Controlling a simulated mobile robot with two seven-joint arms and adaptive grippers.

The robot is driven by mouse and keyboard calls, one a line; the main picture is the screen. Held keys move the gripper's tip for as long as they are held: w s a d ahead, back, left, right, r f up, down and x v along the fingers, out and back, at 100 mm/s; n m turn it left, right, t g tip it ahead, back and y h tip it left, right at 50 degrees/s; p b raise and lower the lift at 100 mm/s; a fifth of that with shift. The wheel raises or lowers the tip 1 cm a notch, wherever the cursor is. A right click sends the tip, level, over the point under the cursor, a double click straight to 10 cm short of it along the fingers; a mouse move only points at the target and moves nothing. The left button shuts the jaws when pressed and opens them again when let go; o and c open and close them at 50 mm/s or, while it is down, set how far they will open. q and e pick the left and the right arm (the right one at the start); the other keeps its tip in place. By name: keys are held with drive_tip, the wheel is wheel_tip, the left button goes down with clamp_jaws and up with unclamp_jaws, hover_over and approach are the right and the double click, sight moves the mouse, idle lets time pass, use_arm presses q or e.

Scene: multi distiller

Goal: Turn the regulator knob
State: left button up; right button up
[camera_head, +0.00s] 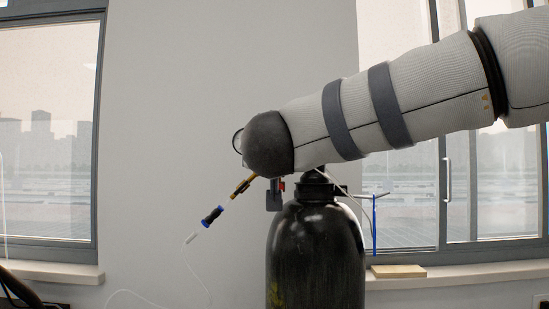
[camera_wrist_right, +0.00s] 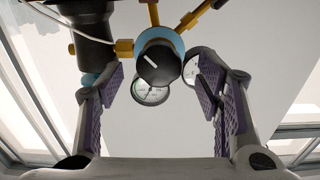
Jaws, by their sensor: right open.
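The regulator knob (camera_wrist_right: 157,62) is round and black with a white pointer line, on a light-blue regulator body (camera_wrist_right: 169,35) in the right wrist view. My right gripper (camera_wrist_right: 162,74) is open, with one purple-padded finger to each side of the knob and a gap on both sides. Two round gauges, one below the knob (camera_wrist_right: 150,93) and one to its right (camera_wrist_right: 191,70), also lie between the fingers. In the head view my right arm hides the knob and most of the regulator. My left gripper is not in view.
A black gas cylinder (camera_head: 315,257) stands below my right arm. A brass fitting (camera_head: 242,187) leads to a hose with a black-and-blue connector (camera_head: 212,216). A wooden block (camera_head: 398,271) and a blue rod (camera_head: 374,225) are at the right windowsill. The wall left of the cylinder is bare.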

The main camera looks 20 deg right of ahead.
drive_tip(key=x, duration=0.4)
